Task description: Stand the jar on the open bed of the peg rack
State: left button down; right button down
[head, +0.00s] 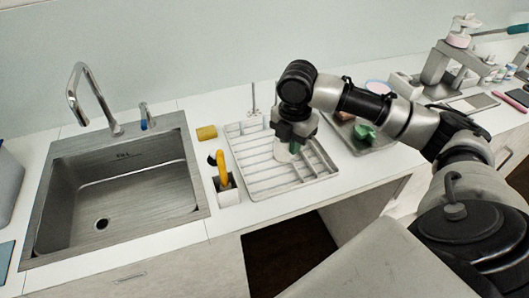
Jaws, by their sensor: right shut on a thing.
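The peg rack (250,185) is a pale, slatted tray on the counter, right of the sink. My right gripper (291,140) points down over the rack's right-hand middle and is shut on the jar. The jar (283,154) shows only as a pale, whitish piece below the fingers, with a green patch beside it. Most of it is hidden by the gripper. I cannot tell whether its base touches the rack. My left gripper is not in view.
Left of the rack stand a white holder (228,195) with a yellow-handled tool (221,168) and a yellow sponge (206,133). The steel sink (110,185) is farther left. A grey tray (375,147) with a green item (364,132) lies to the right.

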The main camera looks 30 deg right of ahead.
jog(key=w+f, duration=0.2)
jog(key=w, duration=0.1)
jog(key=w+f+p, duration=0.1)
jog(key=w+f, duration=0.1)
jog(key=w, duration=0.1)
jog(key=w+f, duration=0.1)
jog(key=w, duration=0.2)
jog(key=shift+w+a+f, duration=0.1)
jog(key=shift+a+f, duration=0.2)
jog(key=shift+f, duration=0.1)
notch_tip(320, 180, down, 3)
jog(key=shift+f+p, duration=0.15)
jog(key=shift+p, duration=0.6)
jog(key=shift+f, duration=0.25)
jog(key=c, duration=1.1)
grip_release()
jog(key=shift+c, duration=0.2)
